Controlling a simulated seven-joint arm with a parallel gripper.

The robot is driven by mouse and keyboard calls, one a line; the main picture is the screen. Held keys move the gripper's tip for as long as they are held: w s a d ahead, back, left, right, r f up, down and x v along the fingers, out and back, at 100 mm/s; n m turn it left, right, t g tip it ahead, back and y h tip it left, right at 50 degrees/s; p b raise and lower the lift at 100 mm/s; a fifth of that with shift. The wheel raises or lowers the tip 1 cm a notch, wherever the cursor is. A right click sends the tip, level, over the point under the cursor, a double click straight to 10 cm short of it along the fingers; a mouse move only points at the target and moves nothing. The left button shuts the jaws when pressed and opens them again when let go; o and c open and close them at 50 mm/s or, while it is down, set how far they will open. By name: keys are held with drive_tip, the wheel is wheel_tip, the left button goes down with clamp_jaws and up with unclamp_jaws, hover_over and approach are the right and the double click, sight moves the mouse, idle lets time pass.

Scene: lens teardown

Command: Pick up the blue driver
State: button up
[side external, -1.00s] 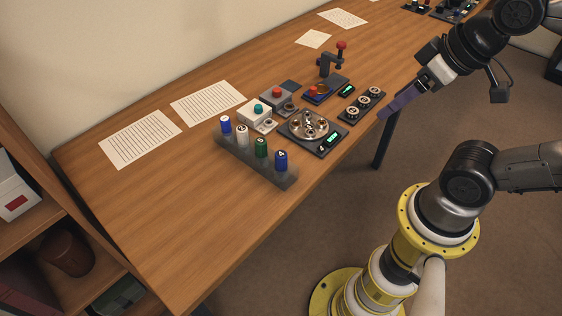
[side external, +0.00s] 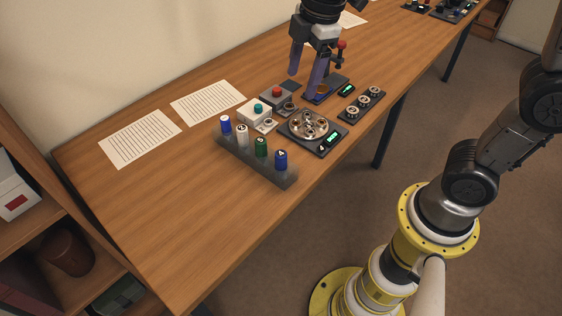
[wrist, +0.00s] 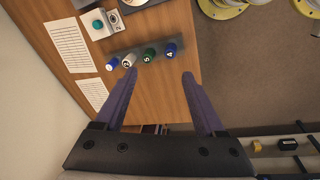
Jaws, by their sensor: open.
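A dark grey rack (side external: 252,163) holds a row of upright drivers near the front of the table. A blue one (side external: 281,160) marked 4 stands at the right end, and another blue one (side external: 226,125) stands at the left end. A white one (side external: 243,135) and a green one (side external: 261,147) stand between them. My gripper (side external: 302,86) is open and empty, above the devices behind the rack. In the wrist view the right-end blue driver (wrist: 170,50) shows between the purple fingers (wrist: 160,73), apart from them; the left-end blue driver (wrist: 112,63) lies outside the left finger.
A round metal tray (side external: 308,126), a white box with a teal button (side external: 257,112), a grey box with a red button (side external: 277,96) and a dial panel (side external: 362,104) stand beside the rack. Paper sheets (side external: 141,138) lie at the back.

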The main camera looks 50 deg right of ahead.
drive_tip(key=w+a+f+n+g, duration=0.1)
drive_tip(key=w+a+f+g, duration=0.15)
drive_tip(key=f, duration=0.35)
hover_over(281, 153)
drive_tip(key=shift+t, duration=0.25)
drive_tip(key=f, duration=0.8)
drive_tip(key=shift+w+d+f, duration=0.1)
drive_tip(key=shift+w+f, duration=0.25)
drive_tip(key=f, duration=0.5)
drive_tip(key=shift+s, duration=0.4)
drive_tip(key=shift+f, duration=0.6)
clamp_jaws()
